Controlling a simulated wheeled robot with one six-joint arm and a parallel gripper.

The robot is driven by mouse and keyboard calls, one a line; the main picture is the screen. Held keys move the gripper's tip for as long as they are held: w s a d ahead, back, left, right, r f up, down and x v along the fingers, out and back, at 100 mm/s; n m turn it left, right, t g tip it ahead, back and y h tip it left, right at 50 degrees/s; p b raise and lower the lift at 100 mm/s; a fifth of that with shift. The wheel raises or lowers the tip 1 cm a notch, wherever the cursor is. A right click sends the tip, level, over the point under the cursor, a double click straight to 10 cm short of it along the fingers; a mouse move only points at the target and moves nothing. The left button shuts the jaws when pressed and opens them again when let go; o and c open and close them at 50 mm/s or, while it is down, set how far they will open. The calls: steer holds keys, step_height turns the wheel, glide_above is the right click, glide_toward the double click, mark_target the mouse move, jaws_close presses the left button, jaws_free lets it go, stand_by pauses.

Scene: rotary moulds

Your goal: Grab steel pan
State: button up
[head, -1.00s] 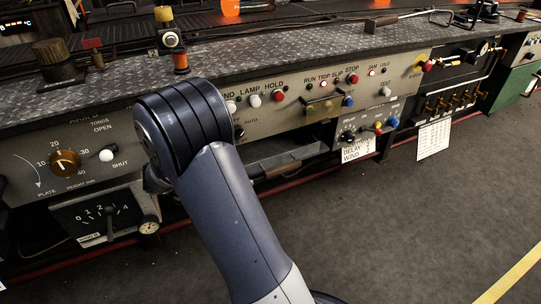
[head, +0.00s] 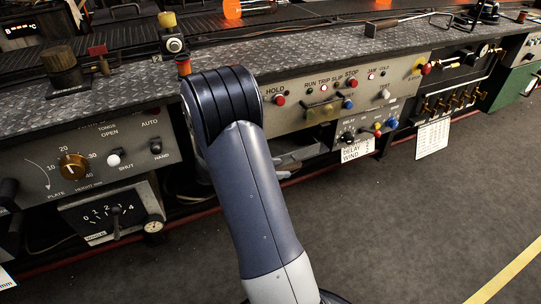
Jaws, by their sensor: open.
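A shallow grey metal piece, possibly the steel pan (head: 306,155), shows in the open recess under the middle control panel. My arm covers its left part, so I cannot tell its full shape. My arm rises from the bottom of the head view and bends at a dark ribbed joint in front of the panel. My gripper is hidden behind the arm or out of view.
A dark patterned metal ledge (head: 330,52) runs above the control panels, with a long-handled tool (head: 400,20) on it. A glowing orange piece (head: 232,8) lies beyond. A paper sheet (head: 432,138) hangs at right. The grey floor (head: 400,230) is clear.

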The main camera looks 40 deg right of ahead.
steer(key=shift+c, duration=0.4)
jaws_close()
steer(key=shift+r, duration=0.1)
